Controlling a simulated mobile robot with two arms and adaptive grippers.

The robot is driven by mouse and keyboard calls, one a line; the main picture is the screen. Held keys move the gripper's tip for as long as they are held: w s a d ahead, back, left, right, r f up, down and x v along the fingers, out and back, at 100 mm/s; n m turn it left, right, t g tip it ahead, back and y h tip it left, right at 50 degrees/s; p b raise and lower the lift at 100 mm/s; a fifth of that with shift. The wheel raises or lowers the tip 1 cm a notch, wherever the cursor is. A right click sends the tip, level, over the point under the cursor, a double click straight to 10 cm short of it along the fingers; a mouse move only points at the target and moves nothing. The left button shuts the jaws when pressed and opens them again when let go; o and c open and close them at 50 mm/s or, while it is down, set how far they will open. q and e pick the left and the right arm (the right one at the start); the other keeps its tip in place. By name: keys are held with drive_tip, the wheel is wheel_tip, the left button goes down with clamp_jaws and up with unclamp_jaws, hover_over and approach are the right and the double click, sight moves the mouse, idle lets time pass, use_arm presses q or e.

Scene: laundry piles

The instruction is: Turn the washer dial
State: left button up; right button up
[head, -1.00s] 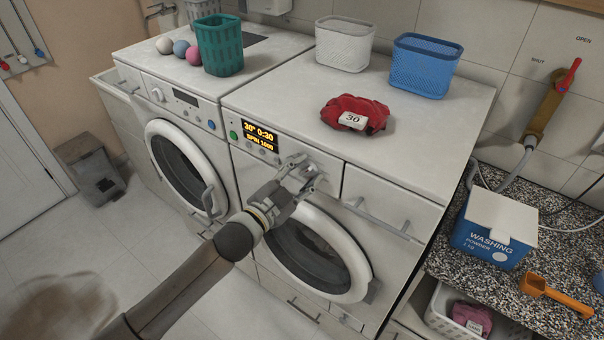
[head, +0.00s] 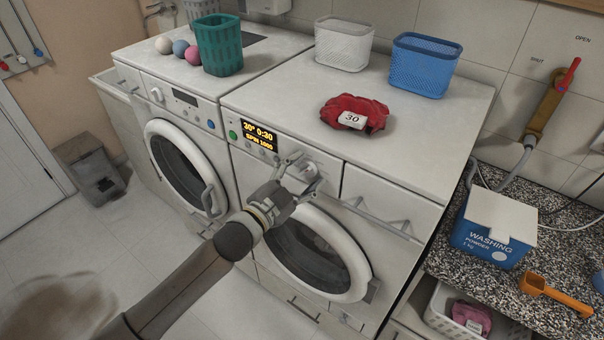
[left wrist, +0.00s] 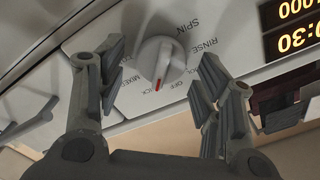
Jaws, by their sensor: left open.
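The washer dial (left wrist: 160,60) is a round white knob with a raised grip and a red mark, on the white front panel. In the left wrist view the red mark points down in the picture, near the words OFF and QUICK, the latter partly hidden. My left gripper (left wrist: 160,85) is open, with one finger on each side of the dial and gaps showing between. In the head view the dial (head: 309,170) is partly hidden behind my left gripper (head: 298,178). The washer's display (head: 260,134) reads 30° 0:30 and a spin of 1000. My right gripper is out of view.
The washer's round door (head: 350,270) is closed below my gripper. A red cloth (head: 370,108) with a 30 tag lies on top, near white (head: 343,45) and blue (head: 425,65) baskets. A second machine (head: 150,115) stands to the left.

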use_arm(q)
drive_tip(key=v, duration=1.2)
idle(0.3)
